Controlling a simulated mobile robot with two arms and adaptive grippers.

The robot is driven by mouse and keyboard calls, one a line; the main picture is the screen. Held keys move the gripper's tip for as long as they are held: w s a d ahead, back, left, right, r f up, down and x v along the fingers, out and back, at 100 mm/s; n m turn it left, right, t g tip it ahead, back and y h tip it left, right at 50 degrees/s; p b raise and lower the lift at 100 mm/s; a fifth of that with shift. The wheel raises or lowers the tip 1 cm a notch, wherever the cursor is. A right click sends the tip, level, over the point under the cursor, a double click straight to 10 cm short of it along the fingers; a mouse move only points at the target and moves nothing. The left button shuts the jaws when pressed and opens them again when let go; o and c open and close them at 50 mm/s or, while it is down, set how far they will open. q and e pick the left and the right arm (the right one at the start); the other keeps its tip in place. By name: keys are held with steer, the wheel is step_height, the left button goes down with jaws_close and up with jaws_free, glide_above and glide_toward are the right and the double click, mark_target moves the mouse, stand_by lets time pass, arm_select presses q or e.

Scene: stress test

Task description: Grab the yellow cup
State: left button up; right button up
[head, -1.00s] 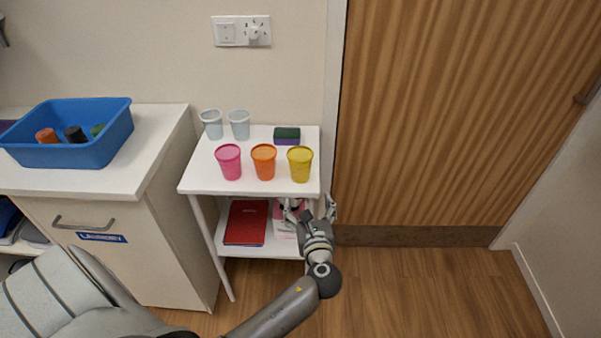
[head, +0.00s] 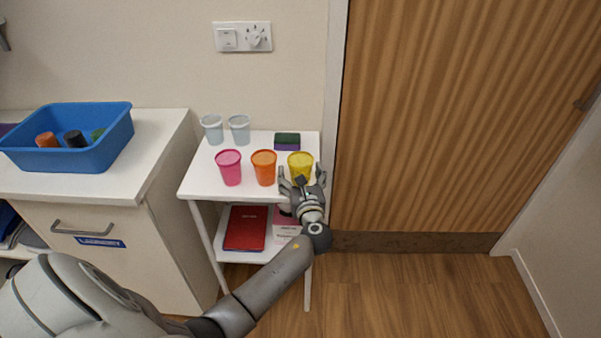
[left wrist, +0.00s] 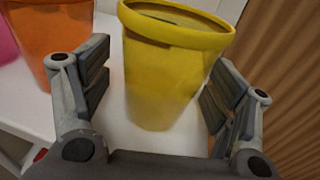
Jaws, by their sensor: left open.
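The yellow cup (head: 300,162) stands upright at the front right of the small white table, right of the orange cup. My left gripper (head: 301,179) is open at the table's front edge, with its fingers at the near side of the yellow cup and hiding its lower part. In the left wrist view the yellow cup (left wrist: 165,75) stands between the two open fingers (left wrist: 150,100), with a gap on both sides. The left finger is close to the orange cup (left wrist: 55,35). My right gripper is not in view.
The orange cup (head: 264,168) and pink cup (head: 229,168) stand in a row to the left. Two pale cups (head: 239,129) and a green and purple sponge (head: 287,141) are behind. A wooden door (head: 430,120) is at the right. A red book (head: 245,228) lies on the lower shelf.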

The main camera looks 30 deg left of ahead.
arm_select(q)
steer(key=shift+c, duration=0.5)
steer(key=c, duration=0.7)
steer(key=shift+c, duration=0.2)
steer(key=shift+r, duration=0.1)
